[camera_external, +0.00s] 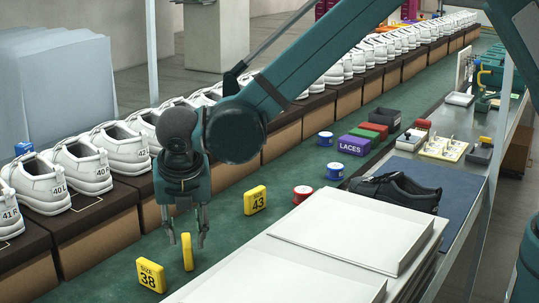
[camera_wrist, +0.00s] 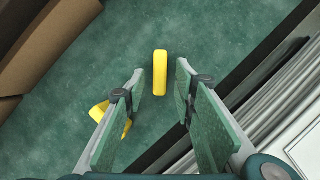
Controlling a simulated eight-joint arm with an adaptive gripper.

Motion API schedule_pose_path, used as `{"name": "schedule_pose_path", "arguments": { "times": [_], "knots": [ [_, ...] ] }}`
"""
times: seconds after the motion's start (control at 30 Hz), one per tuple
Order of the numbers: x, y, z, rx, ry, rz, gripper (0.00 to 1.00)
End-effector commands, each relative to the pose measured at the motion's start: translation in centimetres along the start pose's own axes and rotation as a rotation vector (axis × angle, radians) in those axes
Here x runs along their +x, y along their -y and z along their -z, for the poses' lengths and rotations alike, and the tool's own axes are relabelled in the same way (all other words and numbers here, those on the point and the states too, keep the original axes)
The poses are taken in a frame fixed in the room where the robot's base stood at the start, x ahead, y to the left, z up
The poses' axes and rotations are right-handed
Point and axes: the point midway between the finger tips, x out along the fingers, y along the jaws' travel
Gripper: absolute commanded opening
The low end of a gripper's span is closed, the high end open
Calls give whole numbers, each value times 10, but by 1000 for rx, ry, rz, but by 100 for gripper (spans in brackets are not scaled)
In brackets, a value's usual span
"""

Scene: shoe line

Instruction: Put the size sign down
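A yellow size sign (camera_external: 187,252) stands upright on the green bench top, edge-on to the outside camera, so its number is hidden. In the wrist view it is a narrow yellow bar (camera_wrist: 160,72) between my fingertips. My gripper (camera_external: 187,238) points down over it and is open, with a gap on each side of the sign in the wrist view (camera_wrist: 160,85). A yellow SIZE 38 sign (camera_external: 150,275) stands to its left; a yellow shape behind my left finger (camera_wrist: 100,110) appears to be that sign. A yellow SIZE 43 sign (camera_external: 255,199) stands to the right.
White shoes on brown boxes (camera_external: 98,232) line the left side. White stacked trays (camera_external: 352,235) edge the right.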

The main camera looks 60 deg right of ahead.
Motion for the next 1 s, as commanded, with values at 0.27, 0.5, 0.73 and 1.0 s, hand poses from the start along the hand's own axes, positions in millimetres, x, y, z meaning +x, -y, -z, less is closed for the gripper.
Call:
{"name": "schedule_pose_path", "arguments": {
  "times": [0.27, 0.5, 0.73, 1.0],
  "knots": [
    [-46, 1, 0, -1, 0, 0, 28],
    [-67, 0, 0, 0, 0, 0, 28],
    [-71, 0, 0, 0, 0, 0, 28],
    [-71, 0, 0, 0, 0, 0, 28]
  ]
}}
